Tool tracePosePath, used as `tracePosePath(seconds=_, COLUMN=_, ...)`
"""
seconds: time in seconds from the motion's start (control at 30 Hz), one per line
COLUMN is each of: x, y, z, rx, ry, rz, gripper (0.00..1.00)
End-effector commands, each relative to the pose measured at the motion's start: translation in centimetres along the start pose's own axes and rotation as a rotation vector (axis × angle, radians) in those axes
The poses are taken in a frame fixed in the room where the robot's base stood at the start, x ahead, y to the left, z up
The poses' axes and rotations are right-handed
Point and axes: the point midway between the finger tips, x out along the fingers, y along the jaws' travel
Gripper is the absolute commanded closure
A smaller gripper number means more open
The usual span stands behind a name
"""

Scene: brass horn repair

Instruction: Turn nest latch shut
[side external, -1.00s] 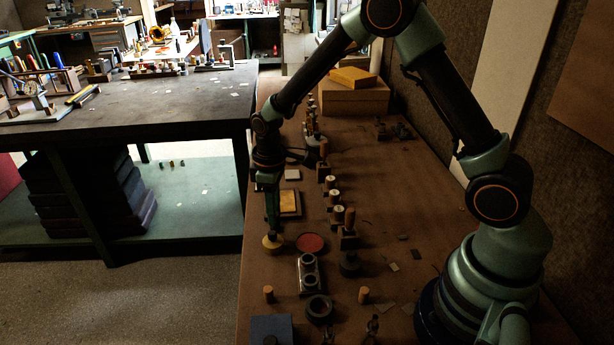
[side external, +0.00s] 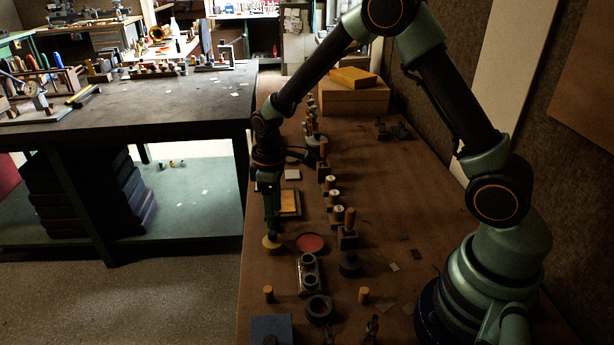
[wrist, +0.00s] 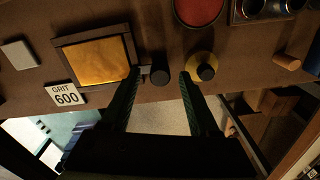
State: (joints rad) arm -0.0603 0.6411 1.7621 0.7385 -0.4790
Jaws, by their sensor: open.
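The nest (wrist: 65,52) is a dark square frame around a brass-coloured sheet (wrist: 95,62). In the side view it lies on the bench (side external: 289,203). At its right edge in the wrist view is a latch with a short grey bar and a dark round knob (wrist: 161,75). My gripper (wrist: 160,82) is open, and its green fingertips appear on either side of the knob; whether they touch it or are down at its height is unclear. In the side view my gripper (side external: 271,226) points down, and its lower end hides the latch.
A yellow disc with a black knob (wrist: 205,72) sits close by the right fingertip. A red disc (wrist: 200,8) lies beyond. A GRIT 600 card (wrist: 66,95) and a white block (wrist: 18,55) lie left. Several pegs on blocks stand in a row (side external: 335,196). The bench edge is close.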

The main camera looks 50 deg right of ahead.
Motion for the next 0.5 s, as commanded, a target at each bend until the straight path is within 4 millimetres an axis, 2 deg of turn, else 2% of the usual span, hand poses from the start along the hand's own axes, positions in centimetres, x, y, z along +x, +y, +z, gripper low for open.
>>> tracePosePath(seconds=0.17, x=-2.2, y=0.1, z=-0.1, rx=0.000, ry=0.005, rz=0.002, gripper=0.39)
tracePosePath(seconds=0.5, x=-9.0, y=0.1, z=-0.1, rx=0.000, ry=0.005, rz=0.003, gripper=0.39)
